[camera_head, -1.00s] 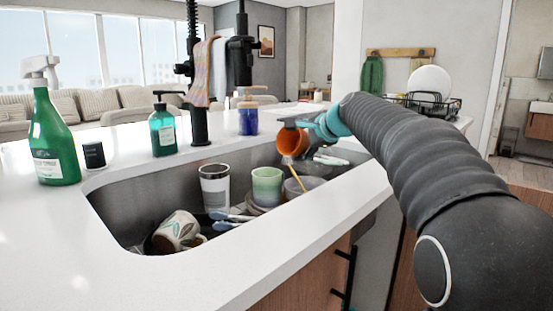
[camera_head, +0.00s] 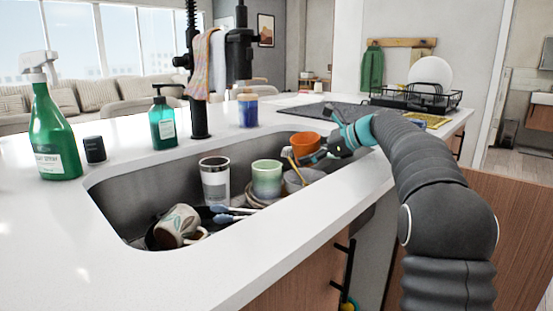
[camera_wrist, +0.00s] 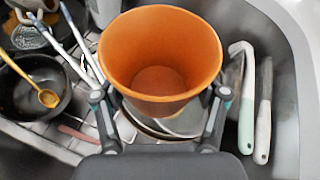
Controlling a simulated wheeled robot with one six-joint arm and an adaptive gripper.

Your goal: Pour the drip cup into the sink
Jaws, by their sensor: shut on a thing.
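The orange drip cup (camera_head: 305,143) is over the right end of the sink (camera_head: 145,190) in the head view. It looks about upright, its rim up. My gripper (camera_head: 333,149) reaches it from the right and is shut on it. In the wrist view the cup (camera_wrist: 160,55) sits between the two fingers, and its orange inside looks empty. The cup's lower part is partly hidden by my gripper and by the things in the sink.
The sink holds a grey-and-white tumbler (camera_head: 215,180), a green cup (camera_head: 266,178), a patterned mug (camera_head: 178,224), a dark pan (camera_wrist: 35,88) and light-handled utensils (camera_wrist: 263,120). Soap bottles (camera_head: 163,125) and a black faucet (camera_head: 197,90) stand behind. The front counter (camera_head: 240,265) is clear.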

